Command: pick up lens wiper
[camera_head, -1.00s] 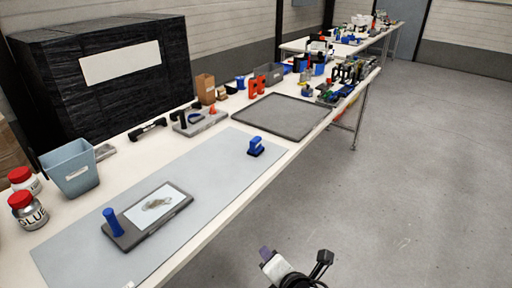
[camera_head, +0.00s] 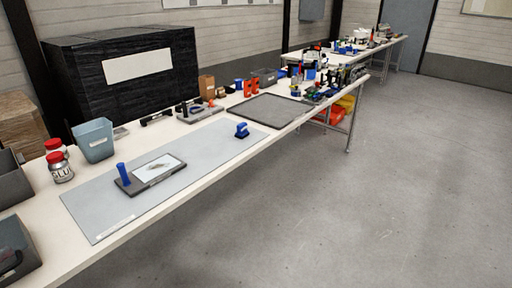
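A small blue-handled tool with a dark base (camera_head: 242,130), which looks like the lens wiper, stands upright on the far right part of the grey mat (camera_head: 205,152). Nothing touches it but the mat. A dark flat board (camera_head: 140,187) with a pale picture plate (camera_head: 158,167) lies on the near left part of the mat. A blue upright cylinder (camera_head: 123,174) stands at the left end of this board. Neither of my grippers is in view.
Glue jars with red lids (camera_head: 60,167) and a blue-grey bin (camera_head: 94,140) stand left of the mat. A dark tray (camera_head: 268,110) lies beyond it. Grey bins (camera_head: 14,250) sit at the near left. The floor (camera_head: 330,220) right of the table is clear.

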